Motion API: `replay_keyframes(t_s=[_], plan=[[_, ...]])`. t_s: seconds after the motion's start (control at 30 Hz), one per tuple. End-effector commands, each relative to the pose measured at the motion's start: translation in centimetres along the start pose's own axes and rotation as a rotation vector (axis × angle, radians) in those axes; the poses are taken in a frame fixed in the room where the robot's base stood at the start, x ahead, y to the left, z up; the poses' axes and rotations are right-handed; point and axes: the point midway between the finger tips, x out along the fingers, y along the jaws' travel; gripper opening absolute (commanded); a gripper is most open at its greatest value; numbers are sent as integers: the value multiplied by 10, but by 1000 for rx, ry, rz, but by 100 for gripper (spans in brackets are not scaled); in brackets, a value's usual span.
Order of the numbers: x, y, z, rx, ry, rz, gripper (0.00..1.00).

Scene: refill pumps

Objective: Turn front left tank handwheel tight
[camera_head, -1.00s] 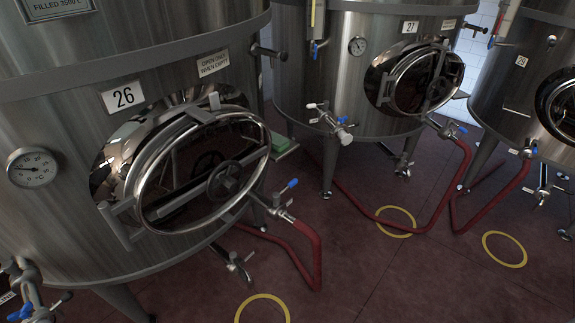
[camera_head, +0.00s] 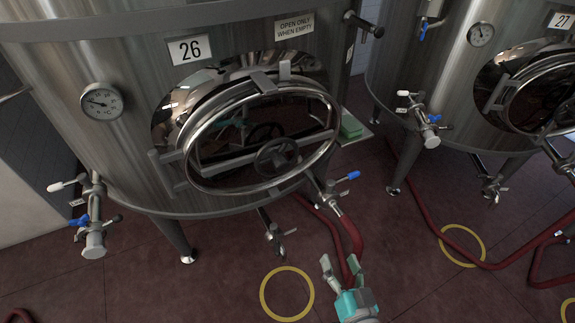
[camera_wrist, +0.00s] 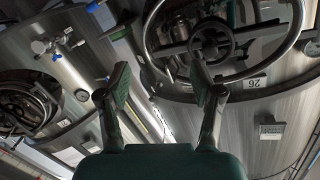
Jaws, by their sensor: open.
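The front left tank, numbered 26 (camera_head: 190,49), has a round hatch door with a bright steel rim (camera_head: 190,160). A dark handwheel (camera_head: 278,157) sits on the bar across this door, and it also shows in the wrist view (camera_wrist: 211,41), upside down. My gripper (camera_head: 338,270) is at the bottom of the head view, below and to the right of the handwheel and apart from it. In the wrist view my gripper (camera_wrist: 164,88) has its two fingers spread with nothing between them. The handwheel lies beyond the right finger.
A blue-handled valve (camera_head: 340,185) sticks out below the hatch, near my gripper. Red hoses (camera_head: 345,232) lie on the floor. Another valve assembly (camera_head: 92,215) is at left. Tank 27 (camera_head: 450,95) stands at right. Floor around the yellow ring (camera_head: 266,304) is clear.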

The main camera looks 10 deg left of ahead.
Motion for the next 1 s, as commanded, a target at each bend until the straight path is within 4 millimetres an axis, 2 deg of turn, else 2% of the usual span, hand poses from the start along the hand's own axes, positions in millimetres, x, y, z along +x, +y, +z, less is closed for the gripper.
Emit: replay_keyframes(t_s=[0.03,0.1,0.3,0.4,0.6,0.77,1.0], plan=[[21,-10,-12,9,9,-36,65],[45,-24,-25,23,12,-84,65],[99,-66,-61,47,12,-208,65],[115,-81,-74,53,11,-251,65],[129,-96,-86,57,9,-290,65],[144,-100,-87,55,9,-292,65],[184,-112,-88,56,9,-292,65]])
